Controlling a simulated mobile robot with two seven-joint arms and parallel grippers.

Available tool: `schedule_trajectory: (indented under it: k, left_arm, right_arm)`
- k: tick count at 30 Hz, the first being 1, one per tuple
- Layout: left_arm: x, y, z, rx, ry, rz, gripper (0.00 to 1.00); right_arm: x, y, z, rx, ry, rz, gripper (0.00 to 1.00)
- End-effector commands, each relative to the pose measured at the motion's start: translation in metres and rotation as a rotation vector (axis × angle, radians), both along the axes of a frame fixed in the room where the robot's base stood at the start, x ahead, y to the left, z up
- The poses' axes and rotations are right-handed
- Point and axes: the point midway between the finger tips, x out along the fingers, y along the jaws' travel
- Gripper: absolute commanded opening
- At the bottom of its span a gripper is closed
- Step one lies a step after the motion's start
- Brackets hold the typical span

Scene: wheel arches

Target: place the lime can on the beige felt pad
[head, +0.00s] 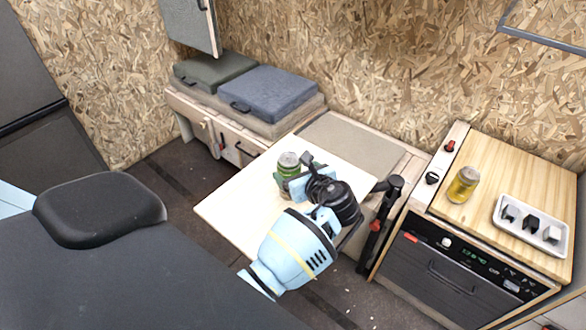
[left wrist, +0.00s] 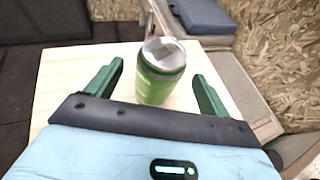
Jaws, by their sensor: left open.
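The lime can (head: 288,163), green with a silver top, stands upright on the pale wooden table. In the left wrist view the can (left wrist: 158,80) is between the two green fingers of my open left gripper (left wrist: 157,85), with a visible gap on each side. In the head view my left gripper (head: 290,184) reaches the can from the near side and covers its lower part. A flat beige-grey surface (head: 350,145) behind the table looks like the felt pad; part of it also shows in the left wrist view (left wrist: 228,82). My right gripper is not in view.
The pale table (head: 232,205) is bare around the can. Dark and blue cases (head: 268,92) lie on a bench at the back. A black post (head: 376,222) rises by the table's right edge.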

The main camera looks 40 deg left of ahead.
Motion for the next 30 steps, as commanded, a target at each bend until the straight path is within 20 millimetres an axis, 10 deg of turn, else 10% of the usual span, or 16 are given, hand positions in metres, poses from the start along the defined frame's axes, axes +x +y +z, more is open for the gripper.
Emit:
schedule_trajectory:
  k: [15, 30]
  left_arm:
    - [-0.038, -0.075, 0.037, 0.000, -0.005, 0.000, 0.81]
    - [-0.042, -0.083, 0.040, 0.000, -0.003, 0.001, 0.81]
  right_arm:
    - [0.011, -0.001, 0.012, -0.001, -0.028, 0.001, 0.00]
    - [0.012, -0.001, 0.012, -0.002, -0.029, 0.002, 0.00]
